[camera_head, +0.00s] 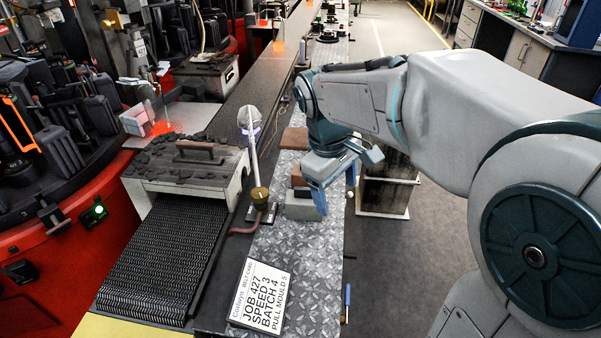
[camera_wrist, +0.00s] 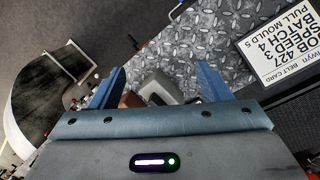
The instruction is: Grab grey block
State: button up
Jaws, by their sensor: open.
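The grey block (camera_head: 301,209) sits on the diamond-plate metal shelf (camera_head: 290,240) in the head view, partly hidden by my gripper (camera_head: 322,198). In the wrist view the grey block (camera_wrist: 160,86) shows between the two blue fingers of my gripper (camera_wrist: 158,84), beyond the wrist housing. The fingers are wide apart and hold nothing. The block's lower part is hidden in the wrist view, and I cannot tell whether a finger touches it.
A brown block (camera_head: 295,138) lies farther back on the shelf, and another brown block (camera_head: 298,176) is just behind the grey one. A printed card (camera_head: 261,294) lies at the front. A lamp-like post (camera_head: 254,150) stands left of the blocks, beside a ribbed belt (camera_head: 165,258).

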aim_at(306, 197)
jog(key=w+a+n+g+h, duration=0.1)
jog(key=w+a+n+h, duration=0.1)
jog(key=w+a+n, duration=0.65)
jog(key=shift+m+h, duration=0.3)
jog(key=shift+m, duration=0.15)
jog(key=x, duration=0.5)
jog(key=w+x, duration=0.1)
jog(key=x, duration=0.2)
jog(key=shift+w+a+f+p, duration=0.1)
jog(key=shift+a+f+p, duration=0.1)
jog(key=shift+a+p, duration=0.15)
jog(key=x, duration=0.5)
jog(key=shift+w+a+f, duration=0.15)
jog(key=shift+a, duration=0.1)
grip_shut()
